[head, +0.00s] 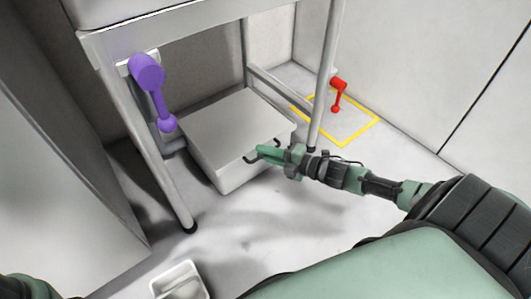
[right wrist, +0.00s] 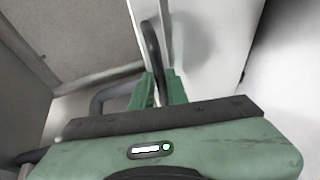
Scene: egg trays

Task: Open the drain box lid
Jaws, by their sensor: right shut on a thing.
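The drain box (head: 232,135) is a pale grey box with a flat lid, standing on the floor under a table. Its lid looks closed in the head view. A dark bent handle (head: 248,159) sits at its front right edge and also shows in the right wrist view (right wrist: 152,48). My right gripper (head: 266,152) is at this handle, shut on it; in the right wrist view its green fingers (right wrist: 161,88) sit on both sides of the bar. My left gripper is out of view.
Table legs (head: 324,80) stand on both sides of the box. A purple lever (head: 152,88) hangs at the left leg. A red lever (head: 338,92) stands over a yellow floor outline (head: 360,134). A small white container (head: 172,268) lies in front on open floor.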

